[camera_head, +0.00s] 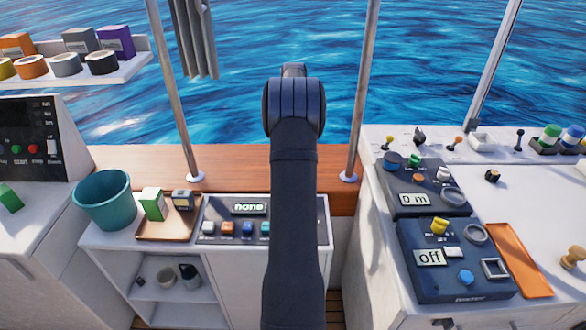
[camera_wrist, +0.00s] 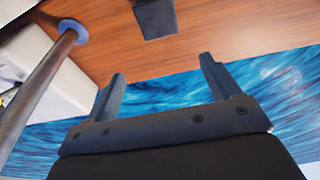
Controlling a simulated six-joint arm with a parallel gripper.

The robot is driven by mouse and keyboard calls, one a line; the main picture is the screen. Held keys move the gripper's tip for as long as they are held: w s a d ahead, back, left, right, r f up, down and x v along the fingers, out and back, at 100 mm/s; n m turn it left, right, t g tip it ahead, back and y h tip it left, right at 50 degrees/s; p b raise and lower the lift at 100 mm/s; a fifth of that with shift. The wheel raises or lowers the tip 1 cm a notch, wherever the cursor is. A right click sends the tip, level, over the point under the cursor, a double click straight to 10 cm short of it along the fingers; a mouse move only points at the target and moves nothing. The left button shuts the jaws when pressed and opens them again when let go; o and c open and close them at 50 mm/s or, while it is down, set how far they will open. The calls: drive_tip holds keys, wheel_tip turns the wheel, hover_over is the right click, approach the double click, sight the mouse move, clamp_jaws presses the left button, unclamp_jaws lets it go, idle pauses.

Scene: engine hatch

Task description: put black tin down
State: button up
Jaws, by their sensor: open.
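My gripper (camera_wrist: 162,70) is open in the wrist view, with nothing between its two fingers. In the head view my own arm hides the fingers. A dark, block-like thing (camera_wrist: 156,18) is on the brown wooden ledge (camera_wrist: 100,58), beyond the fingertips and apart from them. I cannot tell whether it is the black tin; the head view does not show it. A round black roll-like piece (camera_head: 101,62) stands at the right end of the shelf row at upper left, far from my arm.
The wooden ledge runs between metal posts (camera_head: 180,90). A teal bucket (camera_head: 103,202) and a tray (camera_head: 168,233) with a green box (camera_head: 152,204) and a dark box (camera_head: 183,200) stand left. Control panels (camera_head: 455,265) and an orange tray (camera_head: 518,262) are right.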

drive_tip(key=s+r+t, duration=0.2)
drive_tip(key=s+t, duration=1)
drive_tip(key=s, duration=0.6)
wheel_tip(320, 180, down, 10)
drive_tip(key=shift+a+r+x, duration=0.1)
drive_tip(key=shift+x, duration=4.4)
drive_tip(key=shift+a+r+x, duration=0.1)
drive_tip(key=shift+r+x, duration=0.05)
drive_tip(key=shift+x, duration=4.35)
drive_tip(key=shift+w, duration=0.1)
drive_tip(key=c, duration=1.4)
drive_tip(key=shift+o, duration=0.2)
drive_tip(key=shift+r, duration=2.3)
drive_tip(key=s+d+r, duration=0.6)
drive_tip(key=d, duration=0.4)
drive_tip(key=shift+r, duration=0.25)
